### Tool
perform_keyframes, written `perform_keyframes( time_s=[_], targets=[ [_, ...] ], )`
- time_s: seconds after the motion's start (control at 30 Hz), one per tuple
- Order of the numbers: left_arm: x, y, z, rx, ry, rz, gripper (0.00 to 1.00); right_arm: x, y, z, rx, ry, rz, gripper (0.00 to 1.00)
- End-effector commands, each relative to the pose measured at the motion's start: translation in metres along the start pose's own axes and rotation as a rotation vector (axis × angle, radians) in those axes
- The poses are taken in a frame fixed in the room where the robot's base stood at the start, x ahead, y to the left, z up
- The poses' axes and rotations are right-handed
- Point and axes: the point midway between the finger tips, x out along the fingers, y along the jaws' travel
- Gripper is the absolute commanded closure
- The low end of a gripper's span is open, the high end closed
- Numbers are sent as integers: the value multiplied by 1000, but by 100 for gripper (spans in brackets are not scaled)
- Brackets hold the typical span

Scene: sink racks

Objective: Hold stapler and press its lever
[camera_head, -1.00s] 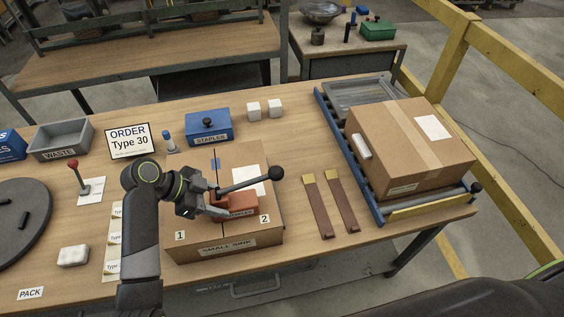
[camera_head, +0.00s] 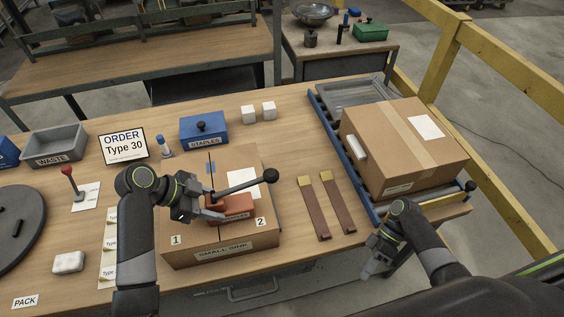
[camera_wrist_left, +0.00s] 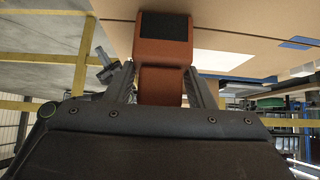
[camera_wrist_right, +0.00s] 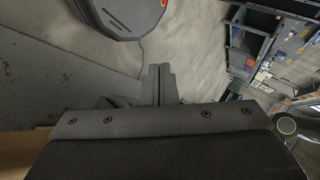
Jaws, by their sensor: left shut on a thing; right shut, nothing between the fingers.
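The orange stapler (camera_head: 236,205) sits on top of the small sink box (camera_head: 222,241), near its centre seam. My left gripper (camera_head: 212,208) is shut on the stapler from the left; in the left wrist view the orange body (camera_wrist_left: 160,60) lies between the two fingers. My right gripper (camera_head: 370,268) is shut and empty, in front of the table's front edge, right of the box. In the right wrist view its fingers (camera_wrist_right: 160,82) are together.
Two brown strips (camera_head: 325,206) lie right of the small sink box. A large carton (camera_head: 405,147) sits on the blue-railed roller track (camera_head: 345,150) at the right. A blue staples box (camera_head: 205,130) and white cubes stand behind. Table between box and strips is clear.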

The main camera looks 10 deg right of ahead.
Motion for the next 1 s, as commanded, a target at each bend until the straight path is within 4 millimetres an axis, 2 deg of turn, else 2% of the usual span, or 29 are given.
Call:
perform_keyframes(
  time_s=[0.03,0.17,0.23,0.4,0.5,0.6,0.73,0.83,1.0],
  targets=[
    [0,0,0,0,0,1,71,-25,-1,-27,-88,52,25,100],
    [0,0,0,0,0,1,71,-79,-12,-97,-286,222,94,100],
    [0,0,0,0,0,1,71,-110,-24,-132,-392,309,126,100],
    [0,0,0,0,0,1,71,-179,-74,-205,-649,504,172,100],
    [0,0,0,-1,0,1,71,-212,-107,-233,-776,592,179,100],
    [0,0,0,-1,-1,1,71,-236,-136,-252,-873,659,175,100],
    [0,0,0,-1,-1,1,71,-253,-160,-264,-949,711,166,100],
    [0,0,0,-1,-1,1,71,-259,-169,-268,-975,729,162,100],
    [0,0,0,-1,-1,1,71,-260,-171,-269,-979,733,161,100]
  ],
)
